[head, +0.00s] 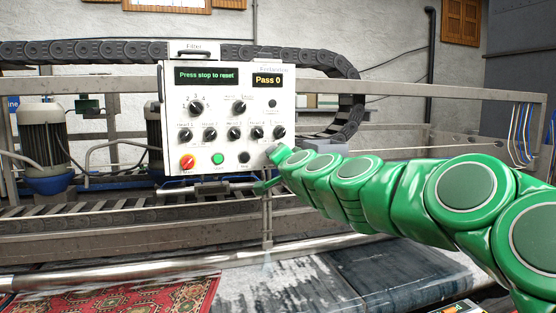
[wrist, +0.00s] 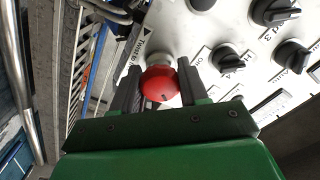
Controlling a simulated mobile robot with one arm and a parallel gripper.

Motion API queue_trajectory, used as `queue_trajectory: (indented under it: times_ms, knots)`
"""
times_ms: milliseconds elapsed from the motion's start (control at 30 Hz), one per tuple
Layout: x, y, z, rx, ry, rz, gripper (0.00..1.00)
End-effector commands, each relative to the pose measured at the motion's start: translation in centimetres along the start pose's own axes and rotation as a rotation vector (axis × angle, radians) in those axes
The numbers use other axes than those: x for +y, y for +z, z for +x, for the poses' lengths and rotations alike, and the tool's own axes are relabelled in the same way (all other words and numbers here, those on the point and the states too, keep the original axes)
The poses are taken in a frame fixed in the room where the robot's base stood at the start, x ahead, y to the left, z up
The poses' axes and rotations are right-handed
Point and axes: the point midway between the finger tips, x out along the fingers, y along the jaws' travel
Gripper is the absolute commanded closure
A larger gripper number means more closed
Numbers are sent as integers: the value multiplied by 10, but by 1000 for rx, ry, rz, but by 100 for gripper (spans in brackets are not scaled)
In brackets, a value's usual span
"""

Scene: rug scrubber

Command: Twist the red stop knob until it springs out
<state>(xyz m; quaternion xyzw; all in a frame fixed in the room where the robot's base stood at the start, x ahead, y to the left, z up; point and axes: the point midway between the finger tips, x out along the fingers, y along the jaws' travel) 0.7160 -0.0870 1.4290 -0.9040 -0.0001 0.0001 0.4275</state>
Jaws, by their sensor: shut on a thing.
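The red stop knob (wrist: 160,84) is a round red cap on a pale collar in the wrist view. My gripper (wrist: 160,90) has one dark finger on each side of it and is shut on it. Printed "Twist to" lettering shows on the light panel beside the knob; the rest is cut off or blurred. In the head view the white control panel (head: 204,113) reads "Press stop to reset" and "Pass 0". My green arm reaches to its lower right side, and my fingers are not clear there. I cannot tell whether the knob is pressed in or out.
Several black dials sit close by, including one (wrist: 228,60) beside my right finger in the wrist view. A green button (head: 218,159) is low on the panel. A metal rail (head: 450,90) and cable chain (head: 110,50) run behind; a red rug (head: 160,298) lies below.

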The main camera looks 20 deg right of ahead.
Motion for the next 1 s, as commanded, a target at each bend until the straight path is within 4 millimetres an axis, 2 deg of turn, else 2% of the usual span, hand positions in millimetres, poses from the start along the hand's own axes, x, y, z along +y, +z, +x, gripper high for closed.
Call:
queue_trajectory:
  times_ms: [567,600,733,767,1000]
  knots:
    - [1,1,0,-2,1,40,87]
    - [0,1,0,-2,1,40,53]
    - [0,1,0,-1,1,39,34]
    - [0,1,0,-1,1,39,31]
    - [0,0,0,0,0,39,31]
